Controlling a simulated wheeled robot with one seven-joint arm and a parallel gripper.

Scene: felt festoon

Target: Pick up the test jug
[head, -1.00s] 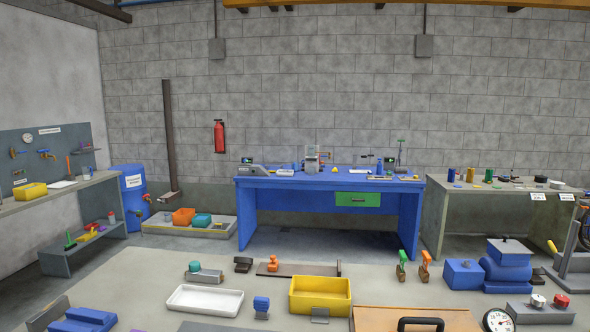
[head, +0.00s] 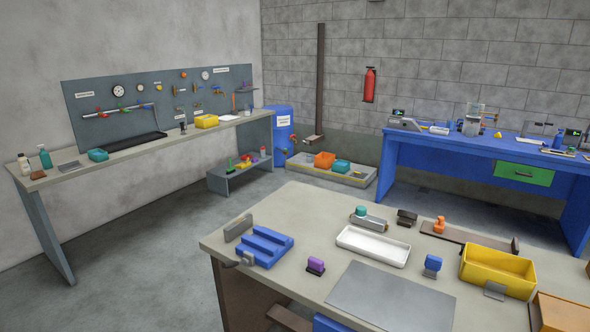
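I cannot make out a test jug for certain in the head view. A small greyish upright object (head: 472,121) stands on the blue bench (head: 420,148) at the back right, but it is too small to tell what it is. My gripper is not in view.
A near table (head: 300,235) carries a white tray (head: 373,246), a yellow bin (head: 498,271) and a blue block fixture (head: 262,247). A long bench (head: 75,180) with a tool board runs along the left wall. A blue barrel (head: 281,140) stands behind. Floor between left bench and table is clear.

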